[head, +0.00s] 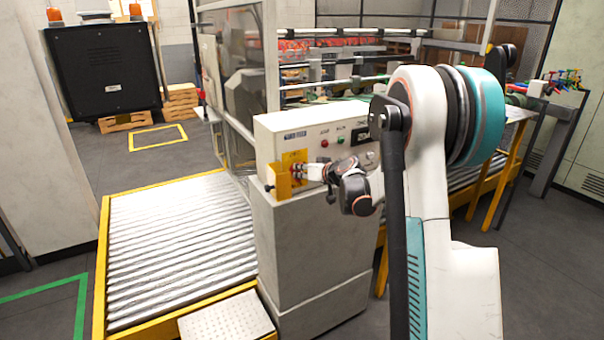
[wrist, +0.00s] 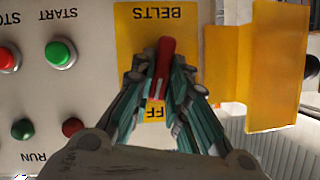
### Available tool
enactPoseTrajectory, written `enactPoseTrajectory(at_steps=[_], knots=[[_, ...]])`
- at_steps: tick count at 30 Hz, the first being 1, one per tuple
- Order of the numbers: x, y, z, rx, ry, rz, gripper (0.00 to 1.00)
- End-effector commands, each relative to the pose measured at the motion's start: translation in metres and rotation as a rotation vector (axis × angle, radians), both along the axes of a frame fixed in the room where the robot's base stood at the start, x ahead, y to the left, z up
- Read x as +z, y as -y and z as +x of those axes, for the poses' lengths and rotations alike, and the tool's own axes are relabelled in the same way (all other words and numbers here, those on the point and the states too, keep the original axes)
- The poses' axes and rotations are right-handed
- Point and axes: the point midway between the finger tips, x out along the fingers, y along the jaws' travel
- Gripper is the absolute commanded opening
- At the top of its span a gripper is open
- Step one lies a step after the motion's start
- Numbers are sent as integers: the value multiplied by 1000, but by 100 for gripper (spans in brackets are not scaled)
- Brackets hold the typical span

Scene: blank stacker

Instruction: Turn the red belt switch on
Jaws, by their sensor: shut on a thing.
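The red belt switch (wrist: 166,52) stands on a yellow plate (wrist: 128,40) marked BELTS, which appears upside down in the wrist view. Its red handle lies roughly upright in that picture, between the fingertips of my gripper (wrist: 163,80). The fingers are shut on the handle and hide part of it. Part of a second label, reading "FF", shows between the fingers. In the head view, my gripper (head: 302,172) reaches the yellow plate (head: 295,156) at the left of the control panel (head: 266,137); the switch is too small and covered to read there.
A yellow bracket (wrist: 272,60) sticks out close beside the switch plate. A green button (wrist: 60,53) and a red button (wrist: 8,58) are on the same panel, with dark lamps near them. A roller conveyor (head: 175,255) lies left of the grey pedestal (head: 310,240).

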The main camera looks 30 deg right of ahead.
Motion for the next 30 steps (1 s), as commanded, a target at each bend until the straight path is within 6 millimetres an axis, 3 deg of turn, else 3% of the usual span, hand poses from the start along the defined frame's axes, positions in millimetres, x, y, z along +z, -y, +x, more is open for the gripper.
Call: enactPoseTrajectory(at_steps=[30], knots=[[-10, 9, 1, 2, -32, 960, 0]])
